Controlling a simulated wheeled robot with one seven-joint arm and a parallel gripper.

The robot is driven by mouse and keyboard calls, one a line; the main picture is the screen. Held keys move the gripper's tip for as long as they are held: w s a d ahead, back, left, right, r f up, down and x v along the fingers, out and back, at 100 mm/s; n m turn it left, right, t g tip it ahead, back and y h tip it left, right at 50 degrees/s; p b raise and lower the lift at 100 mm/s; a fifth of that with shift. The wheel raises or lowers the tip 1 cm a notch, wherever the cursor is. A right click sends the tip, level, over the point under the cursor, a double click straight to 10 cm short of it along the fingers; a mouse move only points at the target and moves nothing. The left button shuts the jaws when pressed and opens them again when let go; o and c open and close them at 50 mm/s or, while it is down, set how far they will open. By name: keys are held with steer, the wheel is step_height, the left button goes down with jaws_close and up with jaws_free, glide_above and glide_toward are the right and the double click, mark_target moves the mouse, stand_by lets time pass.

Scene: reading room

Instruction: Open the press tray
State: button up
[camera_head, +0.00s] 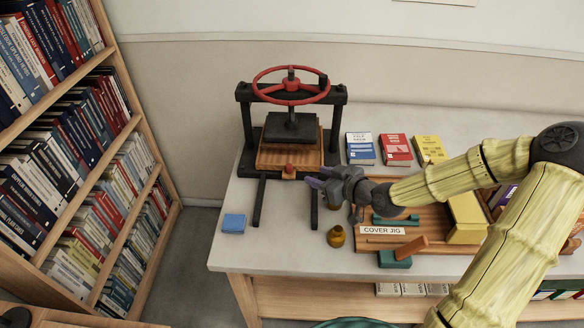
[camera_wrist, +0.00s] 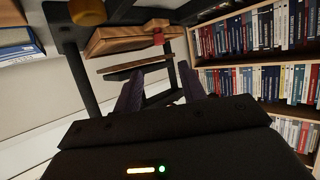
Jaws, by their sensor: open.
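The press (camera_head: 246,120) stands on the table, with a black frame, a red handwheel (camera_head: 291,86) and a dark pressing plate. Its wooden tray (camera_head: 275,159) sits under the plate, between the posts, with a small red knob (camera_head: 289,170) at its front. Two black rails run forward from the press. My gripper (camera_head: 312,180) is open and empty, just right of and in front of the knob, apart from it. In the wrist view, the jaws (camera_wrist: 160,90) point toward the press, with the wooden tray (camera_wrist: 122,40) and red knob (camera_wrist: 158,38) beyond them.
A small blue block (camera_head: 234,224) lies left of the rails. An amber bottle (camera_head: 336,236) and the cover jig tray (camera_head: 405,244) stand to the right. Blue, red and yellow books (camera_head: 361,148) lie right of the press. The table between the rails looks clear.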

mark_target(290, 166)
steer(key=x, duration=1.2)
steer(key=shift+a+f, duration=0.1)
steer(key=shift+c, duration=0.2)
jaws_close()
